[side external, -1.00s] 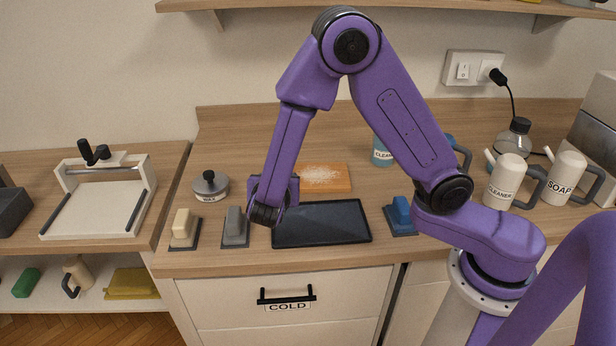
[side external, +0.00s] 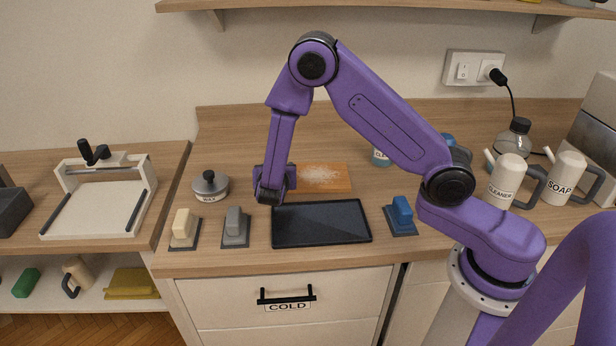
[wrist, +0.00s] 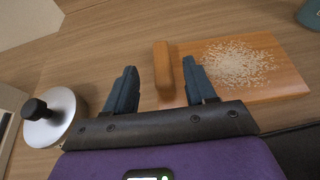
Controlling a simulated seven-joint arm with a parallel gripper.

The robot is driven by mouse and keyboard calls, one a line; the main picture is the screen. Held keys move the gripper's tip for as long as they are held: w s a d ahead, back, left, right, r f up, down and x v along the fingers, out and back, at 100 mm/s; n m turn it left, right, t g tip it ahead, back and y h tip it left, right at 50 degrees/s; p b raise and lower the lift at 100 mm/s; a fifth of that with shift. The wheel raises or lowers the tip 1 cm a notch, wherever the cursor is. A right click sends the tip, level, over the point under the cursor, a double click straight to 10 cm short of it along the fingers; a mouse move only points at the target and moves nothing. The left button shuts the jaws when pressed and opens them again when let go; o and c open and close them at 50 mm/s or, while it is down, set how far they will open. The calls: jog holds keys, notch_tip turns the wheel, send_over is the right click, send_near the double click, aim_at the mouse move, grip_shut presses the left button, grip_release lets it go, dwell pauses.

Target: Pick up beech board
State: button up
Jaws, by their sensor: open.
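The beech board (side external: 325,177) lies flat on the counter behind the dark tray, with pale grains scattered on top. In the wrist view the board (wrist: 288,84) is on the right, with a raised orange-brown block (wrist: 163,72) at its left end; I cannot tell whether the block is joined to it. My gripper (side external: 271,196) is just left of the board in the side view, hiding its left end. In the wrist view my gripper (wrist: 160,72) is open and empty, its two blue fingers appearing on either side of the block. The height gap is unclear.
A dark tray (side external: 321,222) lies in front of the board. A lidded wax pot (side external: 210,186) stands left, with cream (side external: 184,228) and grey (side external: 235,227) handled blocks in front. A blue handled block (side external: 401,215) is right of the tray. A teal cleaner container (side external: 380,158) stands behind.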

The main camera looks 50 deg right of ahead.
jog(key=x, duration=0.4)
jog(key=shift+s+f, duration=0.2)
jog(key=shift+f, duration=0.15)
jog(key=shift+w+d+f, duration=0.2)
jog(key=shift+w+d, duration=0.25)
grip_shut()
